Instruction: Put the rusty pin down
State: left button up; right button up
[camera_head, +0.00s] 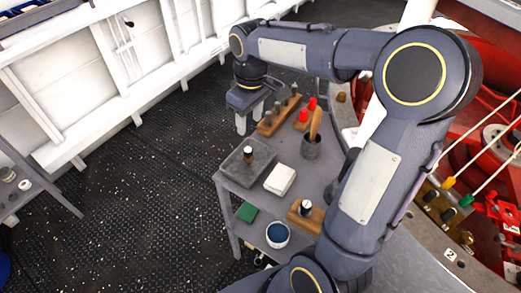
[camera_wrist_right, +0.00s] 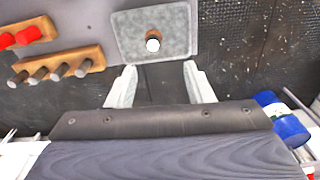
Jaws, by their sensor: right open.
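The rusty pin (camera_head: 248,154) looks brown with a pale end and stands upright on a grey square tray (camera_head: 232,168) at the table's left corner. In the right wrist view the pin (camera_wrist_right: 153,42) shows near the middle of the tray (camera_wrist_right: 122,28). My right gripper (camera_head: 250,117) is open and empty, above and behind the tray in the head view. In the right wrist view its two fingers (camera_wrist_right: 160,84) are apart, with the pin beyond their tips and touching neither. My left gripper is not in view.
A wooden rack (camera_head: 270,125) holds several grey pins, beside a block with red pieces (camera_head: 304,114). A cup with a wooden handle (camera_head: 311,150), a white block (camera_head: 280,179) and another wooden block (camera_head: 303,218) share the table. A blue-filled pot (camera_head: 277,235) sits lower.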

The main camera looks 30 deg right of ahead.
jog(key=s+a+m+t+y, duration=0.1)
jog(key=s+a+m+t, duration=0.1)
jog(key=s, duration=0.8)
jog(key=s+a+f+m+t+y, duration=0.1)
jog(key=s+a, duration=0.4)
jog(key=s, duration=0.5)
jog(key=m+t+y, duration=0.1)
jog(key=m+t, duration=0.1)
jog(key=shift+f+m, duration=0.25)
jog(key=shift+m, duration=0.15)
jog(key=shift+c, duration=0.5)
